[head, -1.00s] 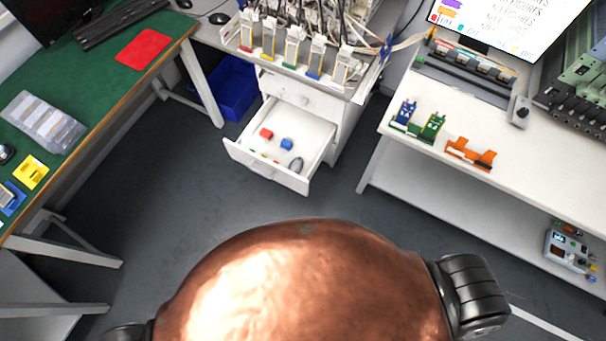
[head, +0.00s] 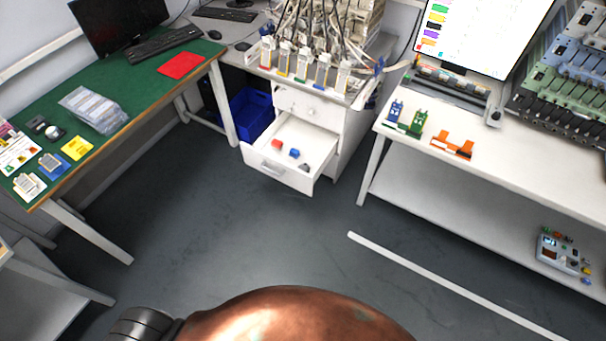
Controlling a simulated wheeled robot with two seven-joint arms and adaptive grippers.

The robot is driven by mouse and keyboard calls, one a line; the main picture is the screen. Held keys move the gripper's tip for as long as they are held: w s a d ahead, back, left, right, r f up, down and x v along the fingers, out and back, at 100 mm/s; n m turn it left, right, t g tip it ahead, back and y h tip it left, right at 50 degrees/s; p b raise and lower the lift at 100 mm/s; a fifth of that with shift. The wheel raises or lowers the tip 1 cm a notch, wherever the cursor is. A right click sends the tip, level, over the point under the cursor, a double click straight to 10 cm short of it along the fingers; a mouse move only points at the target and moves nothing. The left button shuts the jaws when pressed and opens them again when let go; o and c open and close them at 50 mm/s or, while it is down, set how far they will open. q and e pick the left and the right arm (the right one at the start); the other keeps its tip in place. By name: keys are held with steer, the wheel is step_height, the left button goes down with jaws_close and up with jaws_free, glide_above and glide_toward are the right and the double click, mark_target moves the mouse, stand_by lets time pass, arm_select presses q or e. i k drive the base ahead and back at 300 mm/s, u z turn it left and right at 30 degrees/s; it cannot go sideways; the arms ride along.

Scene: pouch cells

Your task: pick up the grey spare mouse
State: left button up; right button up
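A red block (head: 277,143) and a blue block (head: 294,153) lie in the same drawer.
The green-topped table (head: 140,95) stands left, with a dark mouse (head: 214,34) near its far end. A white bench (head: 500,150) stands right. A blue bin (head: 250,115) is left of the cabinet. The grey floor (head: 230,240) before the drawer is clear.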

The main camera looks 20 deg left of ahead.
mark_target(304, 167)
steer(key=u, duration=0.55)
steer(key=i, duration=0.75)
steer(key=u, duration=3.25)
steer(key=k, duration=1.4)
steer(key=z, duration=0.75)
